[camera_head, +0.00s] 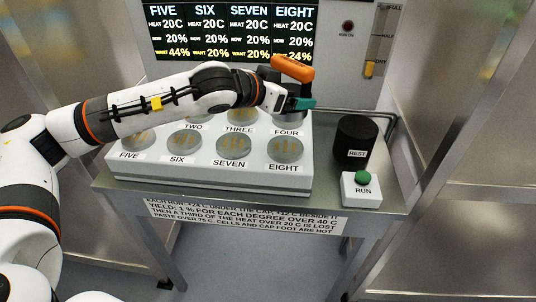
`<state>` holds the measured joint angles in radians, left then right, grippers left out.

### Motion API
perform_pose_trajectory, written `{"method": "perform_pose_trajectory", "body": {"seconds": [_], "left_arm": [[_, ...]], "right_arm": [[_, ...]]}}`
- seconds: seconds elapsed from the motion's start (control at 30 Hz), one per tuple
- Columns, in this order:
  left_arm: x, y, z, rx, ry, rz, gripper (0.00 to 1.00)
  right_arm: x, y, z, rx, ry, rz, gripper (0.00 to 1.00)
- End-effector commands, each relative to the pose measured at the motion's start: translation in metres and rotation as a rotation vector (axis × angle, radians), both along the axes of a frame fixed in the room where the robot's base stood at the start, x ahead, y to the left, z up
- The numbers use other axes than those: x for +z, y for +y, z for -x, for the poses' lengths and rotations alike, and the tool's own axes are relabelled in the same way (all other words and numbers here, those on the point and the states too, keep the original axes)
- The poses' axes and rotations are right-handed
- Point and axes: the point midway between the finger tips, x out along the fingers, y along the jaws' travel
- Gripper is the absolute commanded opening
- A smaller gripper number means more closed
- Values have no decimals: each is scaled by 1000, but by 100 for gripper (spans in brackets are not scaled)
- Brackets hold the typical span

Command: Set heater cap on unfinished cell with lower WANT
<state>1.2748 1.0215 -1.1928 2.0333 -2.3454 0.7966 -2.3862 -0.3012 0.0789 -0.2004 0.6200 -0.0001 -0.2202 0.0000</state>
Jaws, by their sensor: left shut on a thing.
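My left gripper (300,103), with a teal fingertip, is shut at the back right of the cell block (210,178), above and behind the cell marked FOUR. An orange bar on a dark body, apparently the heater cap (293,68), is at the gripper; the exact grip and the cap's underside are hidden. Round cells FIVE (138,139), SIX (184,144), SEVEN (233,146) and EIGHT (285,149) form the front row. The display (233,32) reads NOW 20% for these; WANT reads 44% for FIVE, 20% for SIX and SEVEN, 24% for EIGHT. My right gripper is not in view.
A black REST stand (356,138) and a white RUN box (361,190) with a green button stand right of the block. My left arm crosses the back row, partly covering it. A gauge (376,45) marked FULL, HALF, DRY is on the back wall.

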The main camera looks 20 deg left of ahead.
Motion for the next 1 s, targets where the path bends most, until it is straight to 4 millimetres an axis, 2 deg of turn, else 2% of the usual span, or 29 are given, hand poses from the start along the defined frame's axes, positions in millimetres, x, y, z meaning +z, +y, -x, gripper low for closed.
{"method": "perform_pose_trajectory", "body": {"seconds": [0.07, 0.17, 0.4, 0.57, 0.8, 1.0], "left_arm": [[2, -4, 2, -33, -19, 11, 40], [-5, -6, 3, -53, -26, 18, 40], [-46, -7, 4, -55, -25, 18, 40], [-59, -7, 3, -55, -27, 19, 40], [-90, -7, 3, -54, -25, 19, 40], [-95, -7, 3, -54, -28, 19, 40]], "right_arm": [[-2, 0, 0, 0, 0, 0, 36], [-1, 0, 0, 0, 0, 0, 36], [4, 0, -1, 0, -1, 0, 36], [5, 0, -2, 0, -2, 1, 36], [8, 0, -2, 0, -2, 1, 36], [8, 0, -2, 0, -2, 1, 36]]}}
